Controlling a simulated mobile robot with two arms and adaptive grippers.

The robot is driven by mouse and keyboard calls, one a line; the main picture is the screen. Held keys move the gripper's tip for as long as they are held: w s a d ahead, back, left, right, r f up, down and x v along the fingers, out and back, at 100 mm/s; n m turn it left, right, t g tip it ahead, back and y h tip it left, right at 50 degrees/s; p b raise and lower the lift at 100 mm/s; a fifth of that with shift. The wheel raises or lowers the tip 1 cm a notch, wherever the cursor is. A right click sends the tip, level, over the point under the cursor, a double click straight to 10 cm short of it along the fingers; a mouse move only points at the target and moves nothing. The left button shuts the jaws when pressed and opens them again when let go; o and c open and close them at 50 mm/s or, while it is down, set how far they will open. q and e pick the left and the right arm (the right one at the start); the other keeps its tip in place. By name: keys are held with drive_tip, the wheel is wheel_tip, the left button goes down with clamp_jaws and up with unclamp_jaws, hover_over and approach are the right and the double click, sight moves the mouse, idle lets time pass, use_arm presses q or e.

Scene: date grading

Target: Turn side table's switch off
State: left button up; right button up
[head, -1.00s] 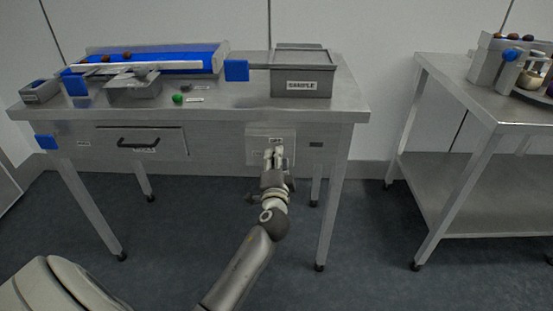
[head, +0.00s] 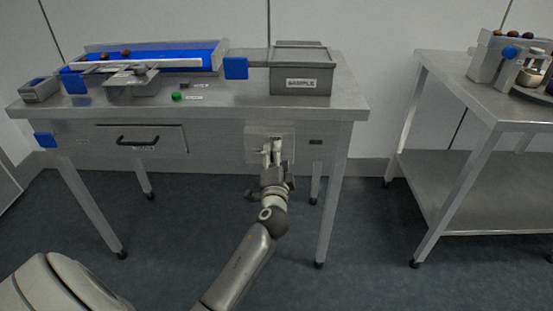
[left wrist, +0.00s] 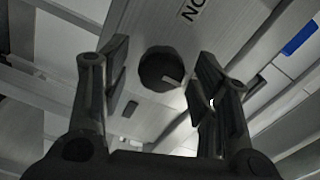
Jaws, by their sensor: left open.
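The side table's switch is a round black knob (left wrist: 160,68) with a pale pointer mark, on a light metal plate in the left wrist view. A partly cut-off label (left wrist: 190,12) sits above it. In the head view the switch panel (head: 286,134) is on the table's front, right of the drawer; my gripper hides the knob there. My left gripper (head: 271,151) is open in front of the panel. In the left wrist view its fingers (left wrist: 155,85) stand on either side of the knob, with visible gaps. My right gripper is not in view.
The metal table (head: 228,112) carries a blue belt (head: 170,58) with several dates, a SAMPLE box (head: 302,80) and a green button (head: 176,96). A drawer handle (head: 137,141) projects left of the panel. A second metal table (head: 452,95) stands at right, with floor between.

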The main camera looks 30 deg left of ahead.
use_arm(q)
drive_tip(key=v, duration=1.2)
drive_tip(key=shift+f, duration=0.1)
